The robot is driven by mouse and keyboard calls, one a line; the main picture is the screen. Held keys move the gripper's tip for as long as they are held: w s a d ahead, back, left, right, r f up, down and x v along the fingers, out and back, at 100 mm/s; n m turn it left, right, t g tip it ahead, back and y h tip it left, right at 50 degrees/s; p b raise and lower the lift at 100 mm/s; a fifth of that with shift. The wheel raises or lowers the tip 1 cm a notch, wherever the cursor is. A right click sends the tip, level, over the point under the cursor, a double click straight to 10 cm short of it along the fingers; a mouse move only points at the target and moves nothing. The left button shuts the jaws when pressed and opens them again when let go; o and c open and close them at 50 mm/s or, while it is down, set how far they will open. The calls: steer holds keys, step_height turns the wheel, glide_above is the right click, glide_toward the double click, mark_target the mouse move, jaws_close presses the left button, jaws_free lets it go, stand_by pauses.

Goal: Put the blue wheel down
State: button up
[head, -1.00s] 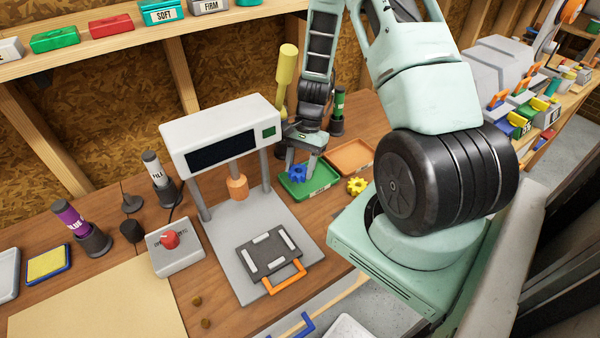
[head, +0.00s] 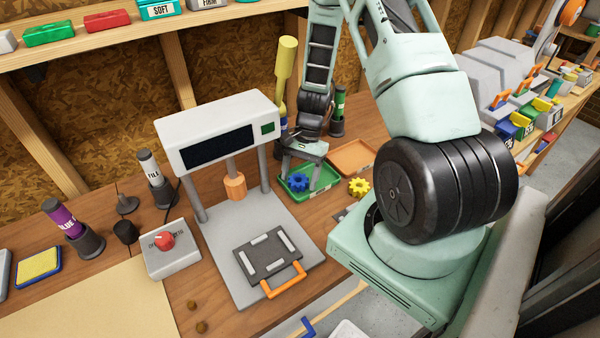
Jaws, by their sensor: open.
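The blue wheel (head: 299,182) is a small toothed gear. It lies in the green tray (head: 325,178), towards the tray's left side. My gripper (head: 299,175) is above the green tray, pointing down, with its fingers open around or just beside the wheel. The exact gap between fingers and wheel is too small to tell. Part of the tray is hidden behind the gripper.
An orange tray (head: 352,157) sits right of the green one, and a yellow gear (head: 358,187) lies on the bench in front of it. The white press (head: 220,130) stands close on the left. A yellow-handled tool (head: 286,65) and a green-labelled bottle (head: 338,112) stand behind.

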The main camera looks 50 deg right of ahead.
steer(key=b+v, duration=0.2)
steer(key=v, duration=1)
steer(key=shift+b, duration=0.35)
steer(key=shift+r, duration=0.1)
